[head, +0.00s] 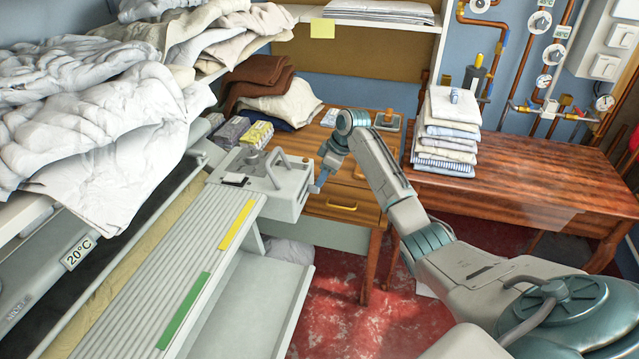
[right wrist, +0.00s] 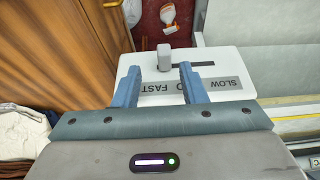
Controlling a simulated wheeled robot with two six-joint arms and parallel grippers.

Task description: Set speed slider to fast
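The speed slider's grey knob (right wrist: 164,56) stands on the white control box (right wrist: 215,60) in the right wrist view. It is at the left end of its dark slot (right wrist: 205,64), on the side of the word FAST on the label (right wrist: 190,87); SLOW is at the right. My right gripper (right wrist: 160,71) is open, its two blue fingers apart, with the knob just ahead of and between the tips. Gaps show on both sides of it. In the head view my right gripper (head: 321,181) is at the right side of the box (head: 290,200); the knob is hard to see there. My left gripper is out of view.
The ironer's slatted top (head: 190,265) with yellow and green strips fills the left. White laundry (head: 100,120) is heaped above it. A wooden drawer desk (head: 345,195) stands behind the box, and a table (head: 500,185) with folded shirts (head: 448,125) is at right.

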